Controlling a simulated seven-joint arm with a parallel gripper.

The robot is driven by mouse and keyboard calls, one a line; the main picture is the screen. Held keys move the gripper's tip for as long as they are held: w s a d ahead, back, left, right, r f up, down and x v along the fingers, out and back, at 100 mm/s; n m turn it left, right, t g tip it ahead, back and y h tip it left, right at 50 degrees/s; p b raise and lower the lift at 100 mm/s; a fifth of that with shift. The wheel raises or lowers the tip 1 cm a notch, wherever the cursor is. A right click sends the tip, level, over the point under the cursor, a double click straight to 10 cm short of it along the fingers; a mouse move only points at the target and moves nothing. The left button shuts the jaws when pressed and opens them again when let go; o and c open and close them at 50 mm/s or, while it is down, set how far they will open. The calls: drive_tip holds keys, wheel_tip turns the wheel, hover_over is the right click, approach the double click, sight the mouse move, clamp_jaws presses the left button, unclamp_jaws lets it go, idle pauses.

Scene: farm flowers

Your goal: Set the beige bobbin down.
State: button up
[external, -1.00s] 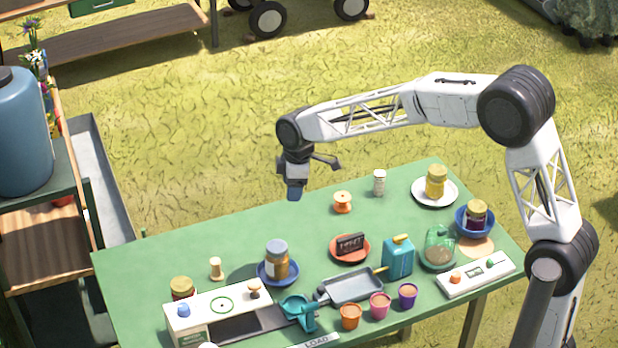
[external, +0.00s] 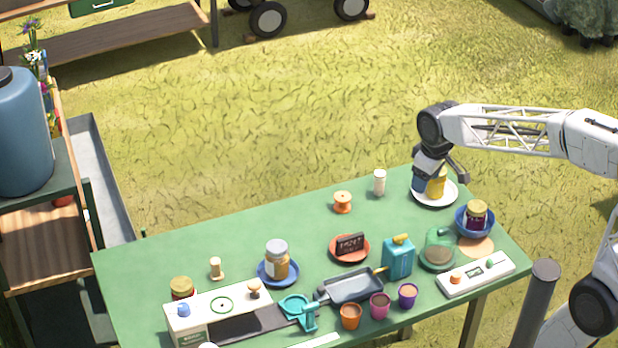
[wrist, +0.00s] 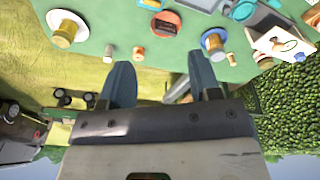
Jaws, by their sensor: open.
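The beige bobbin (external: 216,268) stands upright on the green table (external: 150,262) at the left, just behind the white control panel. In the wrist view a small beige thing that looks like it (wrist: 231,59) stands right of the blue saucer. My gripper (external: 420,184) is far to the right of it, at the back right, overlapping the yellow-lidded jar (external: 437,186) on the white plate (external: 446,203) in the external view. In the wrist view my gripper (wrist: 160,80) has its two fingers wide apart with nothing held between them.
A jar sits on a blue saucer (external: 264,276). A sign on an orange saucer (external: 362,258), a blue can (external: 398,258) and small pots crowd the front. The back left is clear.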

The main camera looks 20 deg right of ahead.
drive_tip(key=s+d+f+m, duration=0.1)
drive_tip(key=s+d+m, duration=0.2)
drive_tip(key=s, duration=0.6)
drive_tip(key=s+d+f+m, duration=0.2)
drive_tip(key=s+d, duration=0.4)
drive_tip(key=s, duration=0.3)
drive_tip(key=shift+d+m+t+h, duration=0.15)
drive_tip(key=shift+m+t+h, duration=0.15)
drive_tip(key=shift+m+h, duration=0.15)
